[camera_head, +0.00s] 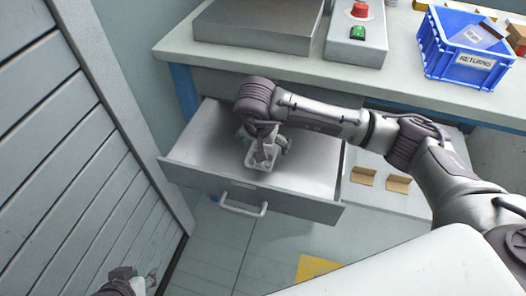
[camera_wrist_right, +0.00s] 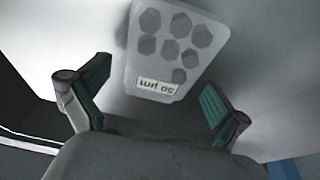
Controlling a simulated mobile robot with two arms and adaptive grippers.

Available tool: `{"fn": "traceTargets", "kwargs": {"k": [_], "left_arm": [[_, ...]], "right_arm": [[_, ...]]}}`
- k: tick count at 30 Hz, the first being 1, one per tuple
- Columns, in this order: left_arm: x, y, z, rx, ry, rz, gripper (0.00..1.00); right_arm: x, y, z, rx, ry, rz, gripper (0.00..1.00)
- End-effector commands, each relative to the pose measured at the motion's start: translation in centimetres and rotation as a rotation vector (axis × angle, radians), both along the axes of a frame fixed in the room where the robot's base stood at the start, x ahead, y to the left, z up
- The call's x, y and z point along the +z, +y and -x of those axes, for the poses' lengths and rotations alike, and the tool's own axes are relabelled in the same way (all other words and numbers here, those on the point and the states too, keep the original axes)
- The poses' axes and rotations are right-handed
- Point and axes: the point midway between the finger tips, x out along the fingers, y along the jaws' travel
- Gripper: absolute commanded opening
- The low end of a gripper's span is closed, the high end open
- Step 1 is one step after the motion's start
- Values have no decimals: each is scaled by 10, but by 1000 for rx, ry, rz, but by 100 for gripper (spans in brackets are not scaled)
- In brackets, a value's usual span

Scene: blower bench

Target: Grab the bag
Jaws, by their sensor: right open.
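The bag (camera_wrist_right: 160,87) is a pale flat packet with several dark grey hexagonal pieces and a label reading "50 µm", upside down in the right wrist view. It lies on the floor of the open grey drawer (camera_head: 205,145). My right gripper (camera_head: 263,158) reaches down into the drawer and largely hides the bag in the head view. In the right wrist view the fingers of my right gripper (camera_wrist_right: 157,80) are apart, one on each side of the bag, with visible gaps to it. My left gripper (camera_head: 130,283) is partly in view at the bottom left, away from the drawer.
Above the drawer, the worktop (camera_head: 365,82) holds a grey plate (camera_head: 258,22), a control box with a red button (camera_head: 360,10) and a green switch (camera_head: 357,33), and a blue RETURNS crate (camera_head: 436,58). A slatted grey panel (camera_head: 75,150) stands left. Small brown pieces (camera_head: 363,176) lie right of the drawer.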

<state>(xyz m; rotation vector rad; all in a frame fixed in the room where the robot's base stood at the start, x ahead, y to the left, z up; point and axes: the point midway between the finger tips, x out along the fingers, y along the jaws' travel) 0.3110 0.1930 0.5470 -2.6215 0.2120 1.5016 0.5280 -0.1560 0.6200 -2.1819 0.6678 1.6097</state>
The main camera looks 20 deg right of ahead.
Motion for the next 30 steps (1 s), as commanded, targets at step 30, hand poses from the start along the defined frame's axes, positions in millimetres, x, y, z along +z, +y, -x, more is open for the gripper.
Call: {"fn": "traceTargets", "kwargs": {"k": [30], "left_arm": [[3,-4,-10,-4,-58,15,37]], "right_arm": [[-2,0,0,0,0,0,100]]}}
